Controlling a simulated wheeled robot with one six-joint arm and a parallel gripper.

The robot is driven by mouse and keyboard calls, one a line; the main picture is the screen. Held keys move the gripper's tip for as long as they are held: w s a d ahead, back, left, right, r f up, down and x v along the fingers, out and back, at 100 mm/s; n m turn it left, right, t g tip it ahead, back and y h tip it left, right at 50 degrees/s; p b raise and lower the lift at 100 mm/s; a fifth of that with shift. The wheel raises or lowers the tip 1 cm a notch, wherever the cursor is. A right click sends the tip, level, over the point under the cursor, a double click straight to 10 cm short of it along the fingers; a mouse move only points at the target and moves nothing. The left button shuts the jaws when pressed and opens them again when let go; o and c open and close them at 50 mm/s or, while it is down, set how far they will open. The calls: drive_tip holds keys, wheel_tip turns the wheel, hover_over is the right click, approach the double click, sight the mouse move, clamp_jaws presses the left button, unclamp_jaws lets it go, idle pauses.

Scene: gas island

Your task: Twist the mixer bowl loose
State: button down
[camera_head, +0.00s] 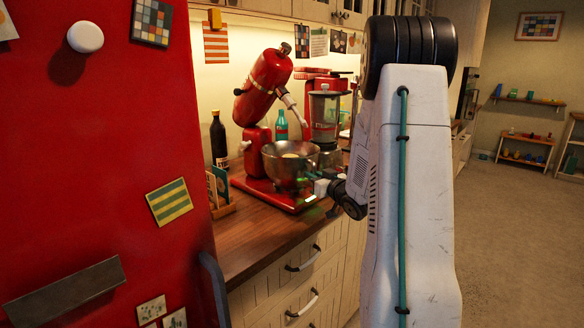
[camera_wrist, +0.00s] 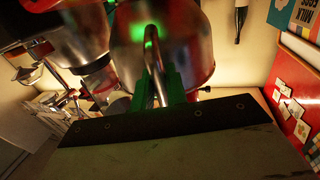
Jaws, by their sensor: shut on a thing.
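The red stand mixer (camera_head: 262,90) stands on the wooden counter with its head tilted up. The steel mixer bowl (camera_head: 280,168) sits upright on the mixer's red base (camera_head: 270,195), with something pale yellow inside. In the wrist view the bowl (camera_wrist: 195,50) fills the upper middle, with a green glow on its side. Its bent metal handle (camera_wrist: 154,55) runs down between my green fingers. My gripper (camera_head: 308,180) is at the bowl's right front side; in the wrist view my gripper (camera_wrist: 160,88) is shut on the handle. Whether the bowl is locked to the base cannot be seen.
A red blender (camera_head: 325,115) stands close behind the bowl at right. A dark bottle (camera_head: 218,138) and a teal bottle (camera_head: 281,125) stand behind. A card holder (camera_head: 220,195) is left of the mixer. The red fridge (camera_head: 100,150) borders the counter at left; floor is free at right.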

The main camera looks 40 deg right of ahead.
drive_tip(key=shift+s+d+n+y, duration=0.1)
drive_tip(key=shift+d+n+y, duration=0.8)
drive_tip(key=shift+d+y, duration=0.4)
drive_tip(key=shift+a, duration=0.1)
drive_tip(key=shift+d+n+y, duration=0.9)
drive_tip(key=shift+d+y, duration=0.15)
drive_tip(key=shift+y, duration=0.55)
drive_tip(key=shift+w+d+n+g+y, duration=0.15)
drive_tip(key=shift+d+n+y, duration=0.3)
drive_tip(key=shift+d+y, duration=0.15)
drive_tip(key=shift+w+d+n+g+y, duration=0.1)
drive_tip(key=shift+d+n+g+y, duration=0.05)
drive_tip(key=shift+d+n+y, duration=0.45)
drive_tip(key=shift+a, duration=0.1)
